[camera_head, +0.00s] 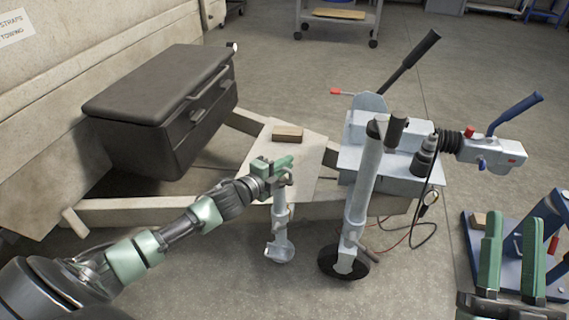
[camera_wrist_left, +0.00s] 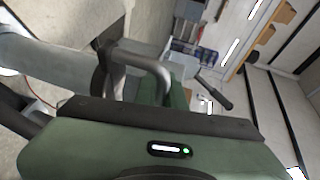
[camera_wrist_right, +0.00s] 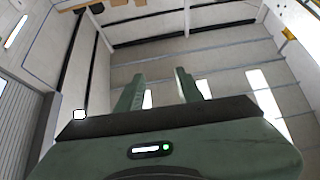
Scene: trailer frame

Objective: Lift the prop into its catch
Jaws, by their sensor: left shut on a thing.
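The prop (camera_head: 281,225) is a short light-grey tube with a foot plate at its lower end. It stands roughly upright at the near edge of the trailer frame, its foot low near the floor; I cannot tell whether the foot touches. My left gripper (camera_head: 277,168) is at the prop's top, shut on its handle. In the left wrist view the bent metal handle (camera_wrist_left: 148,62) shows at the fingers. My fingers hide part of the prop's top, and I cannot make out the catch. My right gripper (camera_head: 510,250) is open and empty at the right; its spread fingers show in the right wrist view (camera_wrist_right: 158,90).
The jockey wheel tube (camera_head: 366,185) with its black wheel (camera_head: 343,262) stands just right of the prop. The coupling (camera_head: 490,148) and a hanging cable (camera_head: 430,205) are beyond. A dark toolbox (camera_head: 160,105) sits at left. A blue stand (camera_head: 480,245) is near my right gripper.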

